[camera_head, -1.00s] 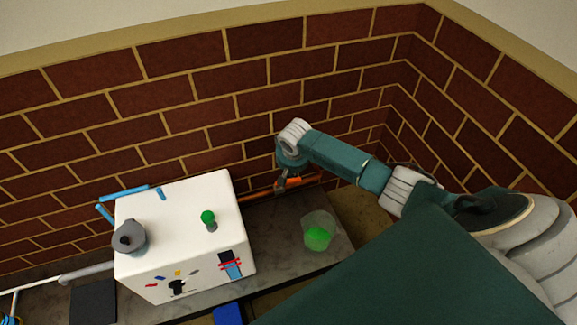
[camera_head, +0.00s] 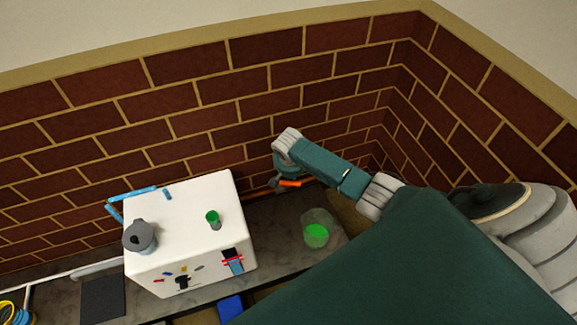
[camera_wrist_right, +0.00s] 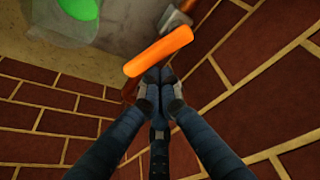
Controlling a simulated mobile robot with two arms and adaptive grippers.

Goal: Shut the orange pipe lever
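The orange lever (camera_head: 289,184) sits by the wall, just right of the white box, on the copper pipe (camera_head: 262,193). In the right wrist view the orange lever (camera_wrist_right: 158,52) lies slanted just beyond my fingertips. My right gripper (camera_head: 275,183) is at the lever's left end. In the wrist view the right gripper (camera_wrist_right: 159,88) has its fingers together, with nothing seen between them. The fingertips are close to the lever; I cannot tell whether they touch it. A grey metal fitting (camera_wrist_right: 175,20) shows beyond the lever. My left gripper is out of view.
The brick wall (camera_head: 250,110) stands close behind the pipe. The white box (camera_head: 190,225) carries a green cup (camera_head: 212,219) and a grey pot (camera_head: 140,237). A clear container with green contents (camera_head: 316,235) stands on the grey counter (camera_head: 275,240), right of the box.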

